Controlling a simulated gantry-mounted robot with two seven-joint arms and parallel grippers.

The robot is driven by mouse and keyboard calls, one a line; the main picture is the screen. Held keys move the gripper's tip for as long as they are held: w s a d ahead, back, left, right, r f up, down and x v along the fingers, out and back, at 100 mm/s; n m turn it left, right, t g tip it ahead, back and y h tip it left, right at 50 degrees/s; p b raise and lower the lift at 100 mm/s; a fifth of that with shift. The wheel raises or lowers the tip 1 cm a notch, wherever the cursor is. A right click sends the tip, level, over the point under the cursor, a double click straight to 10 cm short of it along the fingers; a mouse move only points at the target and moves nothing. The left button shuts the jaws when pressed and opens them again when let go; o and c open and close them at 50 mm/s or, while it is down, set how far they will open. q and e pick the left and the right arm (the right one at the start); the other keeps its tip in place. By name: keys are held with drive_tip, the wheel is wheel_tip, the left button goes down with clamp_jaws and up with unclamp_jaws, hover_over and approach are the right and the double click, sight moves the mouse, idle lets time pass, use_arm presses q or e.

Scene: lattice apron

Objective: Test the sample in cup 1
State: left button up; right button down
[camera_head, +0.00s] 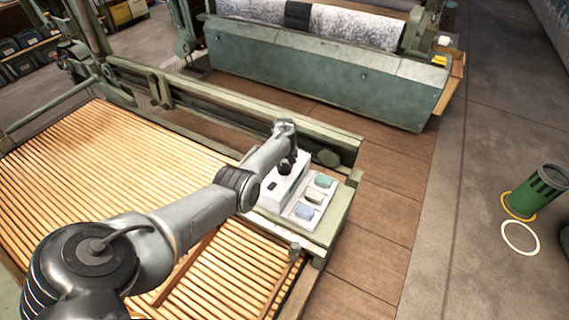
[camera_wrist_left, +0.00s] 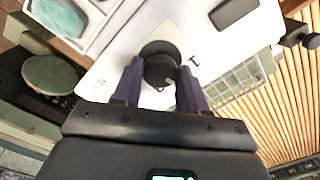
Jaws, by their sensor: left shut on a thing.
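I cannot read which is cup 1. A white box-shaped device (camera_head: 291,160) stands beside the tray. My left gripper (camera_head: 287,166) is over this device, pointing down. In the left wrist view its two fingers (camera_wrist_left: 159,88) are shut on a black round-headed piece (camera_wrist_left: 160,62), above the white surface (camera_wrist_left: 118,75). Whether that piece is fixed to the device is hidden. The teal sample also shows there (camera_wrist_left: 62,18).
A slatted wooden bed (camera_head: 95,150) fills the left. A green machine with a speckled roller (camera_head: 320,80) stands at the back. A green bin (camera_head: 543,190) stands at the right on open grey floor.

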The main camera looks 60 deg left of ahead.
sight(284, 166)
use_arm(q)
drive_tip(key=n, duration=0.6)
drive_tip(key=shift+b, duration=0.35)
idle(0.3)
drive_tip(key=o, duration=1)
drive_tip(key=shift+o, duration=0.2)
drive_tip(key=shift+r, duration=0.1)
wheel_tip(284, 166, up, 11)
drive_tip(key=p, duration=0.5)
drive_tip(key=shift+f, duration=0.2)
